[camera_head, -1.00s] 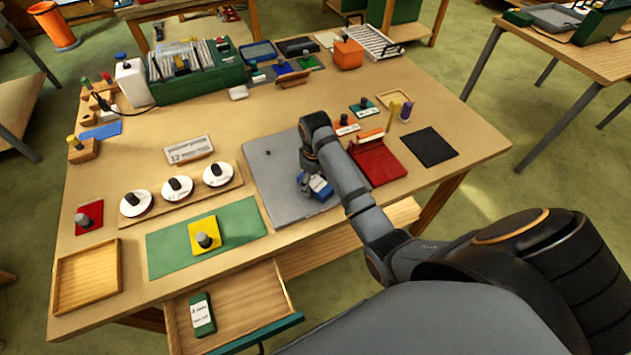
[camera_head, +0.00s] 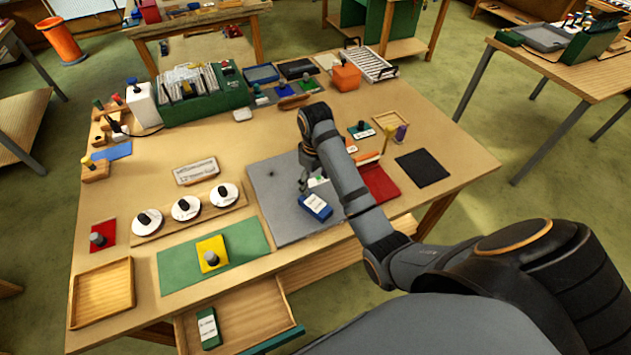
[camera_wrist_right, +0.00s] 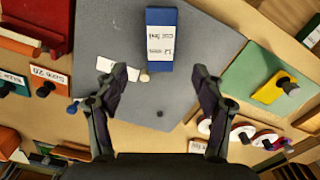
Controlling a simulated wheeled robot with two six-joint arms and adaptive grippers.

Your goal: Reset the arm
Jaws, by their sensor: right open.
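My right arm reaches in from the lower right in the head view. Its gripper (camera_head: 308,182) is over the grey mat (camera_head: 275,195), mostly hidden behind the wrist. In the right wrist view the gripper (camera_wrist_right: 153,72) is open, its two fingers wide apart with nothing held between them. A blue block with a white label (camera_head: 316,207) lies on the grey mat, just in front of the gripper. The blue block (camera_wrist_right: 161,42) shows beyond the fingertips in the wrist view, apart from both fingers. My left gripper is not in view.
A red tray (camera_head: 380,184) and a black mat (camera_head: 421,167) lie right of the arm. A green mat (camera_head: 185,266), three white dials on a board, and an open drawer (camera_head: 245,312) are to the left. A green file box (camera_head: 233,95) stands behind. The central tabletop is fairly clear.

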